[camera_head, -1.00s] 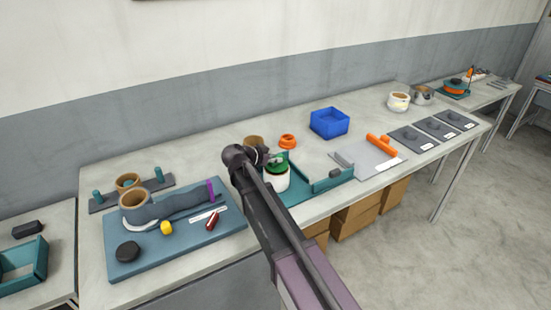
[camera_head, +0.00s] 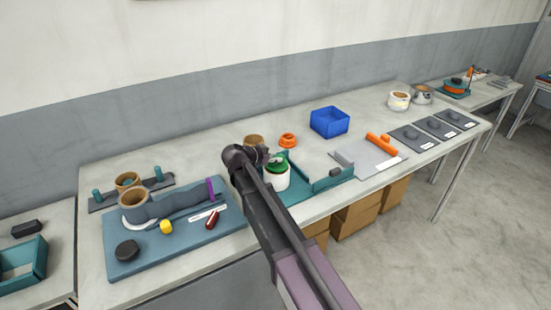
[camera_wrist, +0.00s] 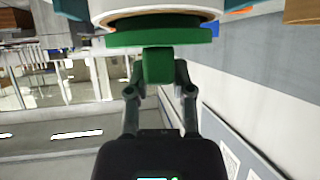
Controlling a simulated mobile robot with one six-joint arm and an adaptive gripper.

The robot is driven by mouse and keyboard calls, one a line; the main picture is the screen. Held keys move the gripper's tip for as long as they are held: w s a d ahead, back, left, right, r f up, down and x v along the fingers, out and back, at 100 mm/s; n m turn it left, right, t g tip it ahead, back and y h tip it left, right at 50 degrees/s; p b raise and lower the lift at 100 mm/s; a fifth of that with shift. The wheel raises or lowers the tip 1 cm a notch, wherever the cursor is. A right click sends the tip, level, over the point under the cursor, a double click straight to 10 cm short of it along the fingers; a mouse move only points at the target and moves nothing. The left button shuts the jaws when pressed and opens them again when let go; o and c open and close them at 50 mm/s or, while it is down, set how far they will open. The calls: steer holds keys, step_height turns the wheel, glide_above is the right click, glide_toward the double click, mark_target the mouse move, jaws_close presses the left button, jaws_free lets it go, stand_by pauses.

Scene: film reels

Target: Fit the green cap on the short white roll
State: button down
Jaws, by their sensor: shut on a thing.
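The short white roll (camera_head: 276,181) stands upright in the teal tray near the middle of the table. The green cap (camera_head: 277,168) is at its top. In the wrist view my gripper (camera_wrist: 158,78) is shut on the knob of the green cap (camera_wrist: 160,39). The cap's disc lies against or very close to the end of the white roll (camera_wrist: 150,20), roughly in line with it. I cannot tell whether it is fully seated. In the head view my arm hides part of the gripper and the tray.
The teal tray (camera_head: 322,184) has a low wall on its right. A brown roll (camera_head: 254,141) and an orange ring (camera_head: 288,140) stand behind. A blue bin (camera_head: 329,122) is at the back right. A blue-grey mat (camera_head: 180,252) with several items lies left of my arm.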

steer(key=shift+f+b, duration=0.3)
steer(key=c, duration=0.8)
jaws_free()
steer(key=shift+o, duration=0.2)
steer(key=shift+a, duration=0.1)
steer(key=p+v, duration=0.5)
steer(key=v, duration=0.6)
steer(key=shift+s+f, duration=0.1)
stand_by(0.8)
